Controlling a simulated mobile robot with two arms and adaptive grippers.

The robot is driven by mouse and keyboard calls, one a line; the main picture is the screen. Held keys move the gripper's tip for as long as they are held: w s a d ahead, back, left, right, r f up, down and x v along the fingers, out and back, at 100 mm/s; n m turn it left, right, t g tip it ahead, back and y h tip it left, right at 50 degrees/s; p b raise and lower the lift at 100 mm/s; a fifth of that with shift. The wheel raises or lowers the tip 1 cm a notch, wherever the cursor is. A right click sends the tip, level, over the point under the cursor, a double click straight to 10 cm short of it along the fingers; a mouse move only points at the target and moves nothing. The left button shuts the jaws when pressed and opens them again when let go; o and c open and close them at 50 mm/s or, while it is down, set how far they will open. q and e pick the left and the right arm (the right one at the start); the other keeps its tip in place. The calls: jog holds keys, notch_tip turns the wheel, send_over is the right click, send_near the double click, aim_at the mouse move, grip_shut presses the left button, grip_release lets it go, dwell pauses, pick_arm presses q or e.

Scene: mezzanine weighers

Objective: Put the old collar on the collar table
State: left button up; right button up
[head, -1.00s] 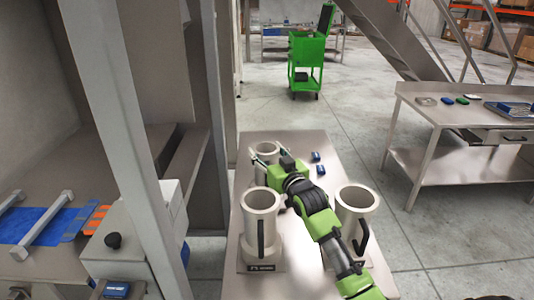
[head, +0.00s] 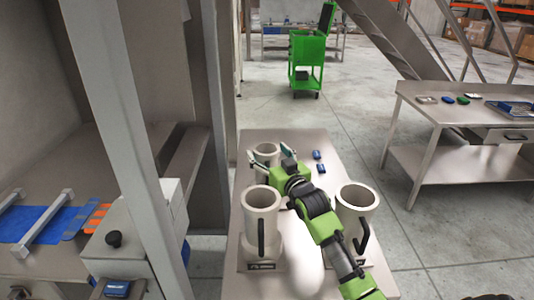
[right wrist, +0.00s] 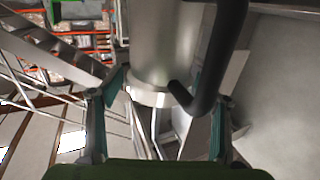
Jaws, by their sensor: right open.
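Three pale grey tubes with dark side handles stand upright on a narrow steel table (head: 320,138) in the head view. They are a front left tube (head: 261,205), a right tube (head: 354,205) and a back tube (head: 267,149). I cannot tell which is the old collar or which surface is the collar table. My right gripper (head: 269,154) is open at the back tube, its fingers to either side of it. In the right wrist view a smooth tube (right wrist: 160,45) with a black handle (right wrist: 210,75) stands before the open fingers. My left gripper is not in view.
Small blue items (head: 319,162) lie on the table right of the back tube. A grey workbench (head: 425,108) stands at the right. A metal post (head: 120,120) and a control box (head: 130,240) are at the left. A green cart (head: 306,60) stands behind.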

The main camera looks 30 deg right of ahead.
jog(key=s, duration=0.4)
jog(key=s+a+b, duration=0.1)
jog(key=s, duration=0.1)
jog(key=shift+s, duration=0.3)
